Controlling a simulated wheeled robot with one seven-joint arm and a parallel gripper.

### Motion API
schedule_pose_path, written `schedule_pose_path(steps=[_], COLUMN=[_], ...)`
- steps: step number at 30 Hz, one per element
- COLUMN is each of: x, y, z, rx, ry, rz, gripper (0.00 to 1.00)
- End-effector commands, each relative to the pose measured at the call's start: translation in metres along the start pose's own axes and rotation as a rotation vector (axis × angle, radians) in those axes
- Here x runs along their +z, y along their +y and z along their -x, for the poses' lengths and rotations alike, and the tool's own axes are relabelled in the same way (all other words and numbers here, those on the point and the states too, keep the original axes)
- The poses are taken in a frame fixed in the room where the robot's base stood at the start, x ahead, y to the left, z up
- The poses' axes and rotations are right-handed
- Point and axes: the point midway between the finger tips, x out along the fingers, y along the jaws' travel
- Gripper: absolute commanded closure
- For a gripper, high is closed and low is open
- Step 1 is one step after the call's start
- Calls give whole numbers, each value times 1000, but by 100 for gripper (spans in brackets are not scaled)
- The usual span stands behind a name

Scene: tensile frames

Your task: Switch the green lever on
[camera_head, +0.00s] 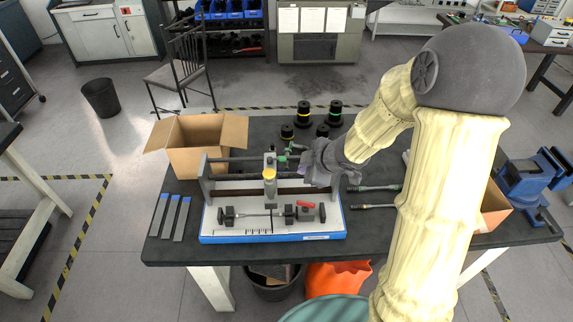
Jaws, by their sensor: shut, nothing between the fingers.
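A tensile test frame (230,237) with a white base and blue edge stands on the dark table. A small green part, seemingly the green lever (282,158), is on the frame's upright middle unit, near the upper rail. Its exact shape and position are too small to tell. My gripper (305,171) reaches in from the right, just right of the green part. It is shut and empty. I cannot tell whether its fingertips touch the lever. A red lever (306,204) lies lower on the base, at the right.
An open cardboard box (196,146) and several grey flat bars (170,216) are at the table's left. Black cylindrical weights (304,115) stand behind the frame. Two handled tools (374,188) lie right of it. A blue vise (530,181) is at the far right.

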Motion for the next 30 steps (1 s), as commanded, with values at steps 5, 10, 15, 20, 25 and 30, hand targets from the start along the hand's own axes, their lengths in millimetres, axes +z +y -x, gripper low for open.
schedule_pose_path(steps=[5,10,15,20,25,30], x=[-4,-3,-3,-2,-3,-4], y=[-1,-1,-2,-3,-4,-4], z=[-4,-3,-7,-24,-53,-83], rx=[-12,-11,-11,-13,-13,-14], ry=[28,26,25,25,25,25], rz=[36,35,34,33,34,34], gripper=[100,100,100,100,100,100])
